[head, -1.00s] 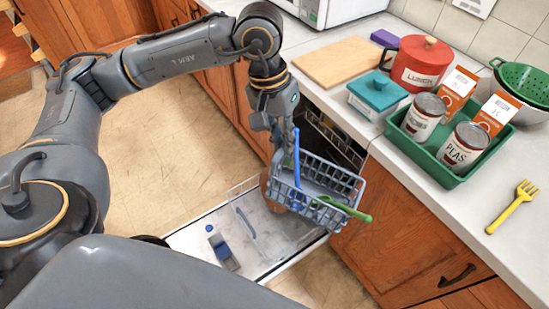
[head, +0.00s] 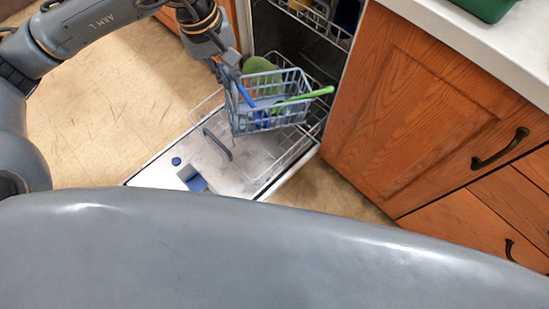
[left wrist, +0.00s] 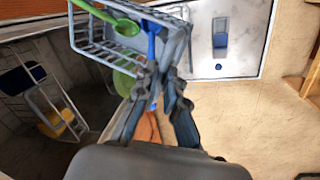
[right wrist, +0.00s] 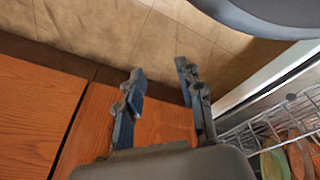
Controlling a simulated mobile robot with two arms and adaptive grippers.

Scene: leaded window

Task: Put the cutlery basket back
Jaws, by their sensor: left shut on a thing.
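The grey-blue cutlery basket (head: 268,117) hangs tilted from my left gripper (head: 226,72), over the open dishwasher door (head: 150,178). A blue utensil and a green-handled one (head: 305,96) stick out of it. The left wrist view shows the left gripper (left wrist: 162,78) shut at the basket's rim (left wrist: 112,50); the exact grip spot is partly hidden. The wire lower rack (head: 308,142) lies below and behind the basket, partly covered by it. My right gripper (right wrist: 160,80) is open and empty in the right wrist view, above wooden cabinet fronts and floor.
An upper rack (head: 318,20) sits inside the dishwasher. A green dish (head: 262,72) shows behind the basket. Wooden cabinets (head: 425,110) and the counter (head: 500,45) border the right side. In the right wrist view, a wire rack with dishes (right wrist: 285,140) stands at lower right.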

